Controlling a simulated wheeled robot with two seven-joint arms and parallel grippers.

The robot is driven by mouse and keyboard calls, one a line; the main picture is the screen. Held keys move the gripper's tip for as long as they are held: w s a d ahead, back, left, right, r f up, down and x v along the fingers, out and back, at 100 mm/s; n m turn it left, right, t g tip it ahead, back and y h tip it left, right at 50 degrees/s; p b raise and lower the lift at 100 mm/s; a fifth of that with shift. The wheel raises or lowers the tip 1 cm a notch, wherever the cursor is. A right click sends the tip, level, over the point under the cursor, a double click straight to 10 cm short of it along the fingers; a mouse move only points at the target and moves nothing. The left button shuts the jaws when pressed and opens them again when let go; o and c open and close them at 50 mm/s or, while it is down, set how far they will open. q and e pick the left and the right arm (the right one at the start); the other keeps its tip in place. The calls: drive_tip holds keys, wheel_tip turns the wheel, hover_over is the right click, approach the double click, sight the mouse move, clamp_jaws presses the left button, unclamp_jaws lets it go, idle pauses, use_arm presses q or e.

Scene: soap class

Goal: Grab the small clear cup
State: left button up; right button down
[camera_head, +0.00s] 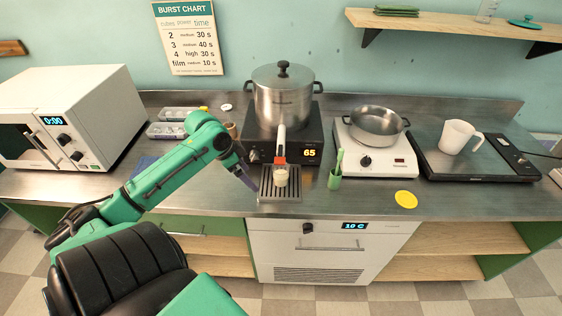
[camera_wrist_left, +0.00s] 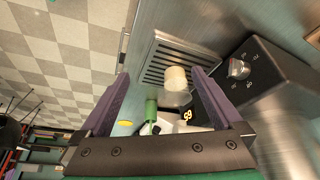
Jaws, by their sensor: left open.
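The small cup (camera_head: 281,177) stands upright on a slotted metal drip tray (camera_head: 266,196) at the counter's front, with pale cream contents. In the left wrist view the cup (camera_wrist_left: 176,78) shows between my finger lines, closer to the right finger. My left gripper (camera_head: 245,176) is just left of the cup and tray, apart from the cup. Its purple fingers (camera_wrist_left: 162,84) are spread and empty. My right gripper is not in view.
A large pot (camera_head: 283,98) sits on a black heater behind the tray, with a white, red-ended piece above the cup. A green holder (camera_head: 335,180) stands close right. A white jug (camera_head: 458,137) and a yellow disc (camera_head: 406,199) are farther right.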

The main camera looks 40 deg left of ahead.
use_arm(q)
drive_tip(key=w+a+r+m+t+h, duration=0.15)
drive_tip(key=w+r, duration=0.25)
drive_tip(key=r, duration=0.5)
drive_tip(key=b, duration=0.5)
approach(281, 175)
drive_tip(key=w+f, duration=0.4)
drive_tip(key=shift+w+d+f+n+y+p, duration=0.1)
drive_tip(key=shift+w+f+n+y+p, duration=0.1)
drive_tip(key=shift+w+f, duration=0.35)
drive_tip(key=shift+w+d+f+n+y+p, duration=0.1)
drive_tip(key=shift+w+d+f+n+p, duration=0.1)
drive_tip(key=shift+w+f, duration=0.35)
drive_tip(key=shift+s, duration=0.25)
clamp_jaws()
